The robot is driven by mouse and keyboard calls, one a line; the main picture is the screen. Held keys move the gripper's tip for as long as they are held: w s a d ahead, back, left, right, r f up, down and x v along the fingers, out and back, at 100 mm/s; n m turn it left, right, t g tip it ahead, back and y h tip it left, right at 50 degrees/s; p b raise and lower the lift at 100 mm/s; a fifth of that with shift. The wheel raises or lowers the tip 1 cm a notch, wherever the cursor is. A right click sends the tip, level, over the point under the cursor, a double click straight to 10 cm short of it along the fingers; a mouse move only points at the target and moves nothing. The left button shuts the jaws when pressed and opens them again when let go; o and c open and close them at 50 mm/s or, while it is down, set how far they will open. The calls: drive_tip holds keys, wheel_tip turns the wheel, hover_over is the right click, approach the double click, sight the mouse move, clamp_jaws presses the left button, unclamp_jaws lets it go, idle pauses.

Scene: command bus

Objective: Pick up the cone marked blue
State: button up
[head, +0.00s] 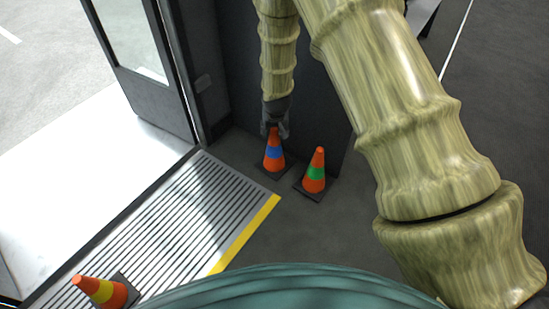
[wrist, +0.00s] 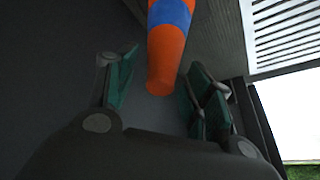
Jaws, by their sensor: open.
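The cone marked blue (head: 273,159) is orange with a blue band and a dark square base, upright on the floor near the dark panel. My gripper (head: 275,128) is at the cone's top, reaching down from above. In the wrist view the blue-banded cone (wrist: 167,48) has its tip between the two open green-padded fingers of my gripper (wrist: 158,88). Gaps show between the tip and the fingers on both sides. The cone's base is out of the wrist view.
A green-banded cone (head: 315,173) stands close to the right of the blue one. A yellow-banded cone (head: 100,291) stands at the lower left on the ribbed ramp (head: 190,215) with a yellow edge. The open doorway is at left, and a dark wall panel (head: 320,105) stands behind the cones.

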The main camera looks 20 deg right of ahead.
clamp_jaws()
drive_tip(key=shift+r, duration=0.1)
drive_tip(key=shift+r, duration=0.1)
